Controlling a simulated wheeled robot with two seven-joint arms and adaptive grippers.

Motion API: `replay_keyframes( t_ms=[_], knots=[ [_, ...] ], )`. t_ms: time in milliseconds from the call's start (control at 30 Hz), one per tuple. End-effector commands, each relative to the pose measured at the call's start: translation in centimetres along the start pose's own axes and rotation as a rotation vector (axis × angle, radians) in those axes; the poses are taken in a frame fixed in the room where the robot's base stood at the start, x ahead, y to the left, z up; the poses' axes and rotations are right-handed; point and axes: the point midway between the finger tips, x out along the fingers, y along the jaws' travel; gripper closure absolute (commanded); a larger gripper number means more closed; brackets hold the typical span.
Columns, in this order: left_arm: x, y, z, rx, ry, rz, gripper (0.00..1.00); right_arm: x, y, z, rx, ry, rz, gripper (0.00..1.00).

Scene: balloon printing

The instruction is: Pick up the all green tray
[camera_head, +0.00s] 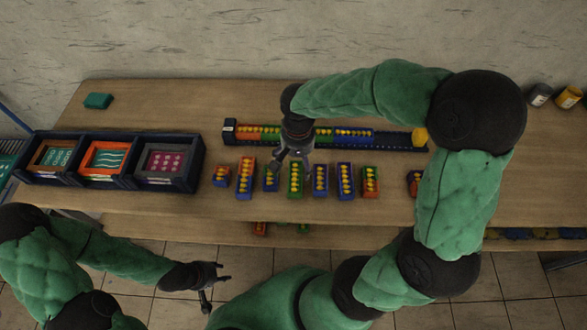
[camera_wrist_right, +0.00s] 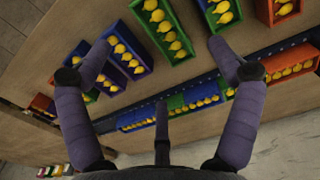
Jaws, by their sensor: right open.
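The all green tray (camera_head: 296,180) is a tall green block holding yellow balloon-like pieces, in the middle of a row of small trays on the table. It also shows at the top of the right wrist view (camera_wrist_right: 160,30). My right gripper (camera_head: 291,160) is open and empty, pointing down just behind the tray's far end. In the wrist view its spread fingers (camera_wrist_right: 160,52) lie either side of the green tray, apart from it as far as I can tell. My left gripper (camera_head: 212,284) is open and empty, low in front of the table.
A long dark rack (camera_head: 400,140) with coloured trays lies behind. A dark case (camera_head: 110,160) with framed prints is at left.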

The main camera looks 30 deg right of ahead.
Motion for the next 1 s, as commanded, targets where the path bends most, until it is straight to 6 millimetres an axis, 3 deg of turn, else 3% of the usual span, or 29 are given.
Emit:
replay_keyframes(
  t_ms=[233,567,833,1000],
  knots=[
    [1.2,-0.4,0.0,-0.001,0.0,0.0,0.6,4.0,0.1,0.0,-0.001,-0.004,0.002,0.09],
    [1.7,-0.6,-0.1,0.0,0.0,0.0,0.6,5.9,0.1,-0.1,-0.001,-0.004,0.0,0.09],
    [3.0,-1.1,-0.1,0.0,0.0,0.0,0.6,9.5,0.5,-0.6,-0.001,-0.004,0.0,0.09],
    [3.2,-1.1,-0.1,0.0,0.0,0.0,0.6,10.4,0.5,-0.7,-0.002,-0.002,-0.001,0.09]
  ],
)
